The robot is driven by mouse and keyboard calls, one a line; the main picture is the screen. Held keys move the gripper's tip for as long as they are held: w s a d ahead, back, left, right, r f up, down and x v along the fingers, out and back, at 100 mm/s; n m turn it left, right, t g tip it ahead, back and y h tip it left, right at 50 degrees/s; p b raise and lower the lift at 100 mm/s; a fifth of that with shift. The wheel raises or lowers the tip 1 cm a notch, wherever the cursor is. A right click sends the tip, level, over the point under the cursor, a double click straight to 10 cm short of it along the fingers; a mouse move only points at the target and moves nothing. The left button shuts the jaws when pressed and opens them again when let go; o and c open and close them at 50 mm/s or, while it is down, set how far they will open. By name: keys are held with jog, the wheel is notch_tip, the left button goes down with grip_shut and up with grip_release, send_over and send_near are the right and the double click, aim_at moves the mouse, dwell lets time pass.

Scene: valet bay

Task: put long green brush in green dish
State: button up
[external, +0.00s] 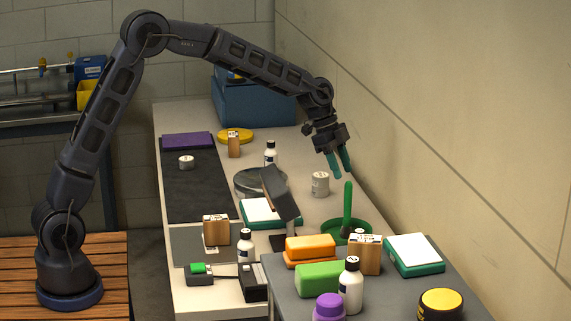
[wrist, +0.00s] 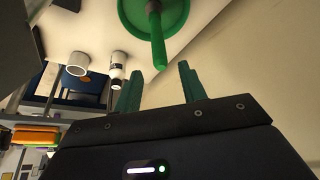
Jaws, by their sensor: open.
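The long green brush (external: 347,203) stands roughly upright with its lower end within the rim of the green dish (external: 364,227). My gripper (external: 341,172) is open and empty above the brush, fingers pointing down. In the wrist view the green dish (wrist: 178,18) is at the top edge. The brush handle (wrist: 159,52) points from it toward the gap between my open green fingers (wrist: 160,76). The handle tip looks clear of the fingers. The brush's lower end is partly hidden by the dish and a dark piece in the wrist view.
A white can (external: 320,184) stands behind the dish. A wooden block (external: 364,258) stands in front of it, with a green-edged white pad (external: 414,252) to the right. A dark tilted panel (external: 280,193) rises to the left. The wall (external: 440,130) runs close along the right.

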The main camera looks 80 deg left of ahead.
jog(key=s+d+r+n+y, duration=0.1)
jog(key=s+d+r, duration=0.3)
jog(key=s, duration=0.5)
jog(key=s+d+r+n, duration=0.2)
jog(key=s+r, duration=0.4)
jog(key=s, duration=0.3)
jog(key=s+d+r+n+y, duration=0.1)
jog(key=s+d+r, duration=0.2)
jog(key=s+r, duration=0.45)
jog(key=s+d+f+n, duration=0.1)
jog(key=s+f+n, duration=0.1)
jog(key=s, duration=1.2)
jog(key=s+f+n+t+y, duration=0.1)
jog(key=s+f+n, duration=0.2)
jog(key=s, duration=1.1)
jog(key=shift+d+f, duration=0.4)
jog(key=shift+f, duration=0.35)
jog(key=shift+s, duration=0.1)
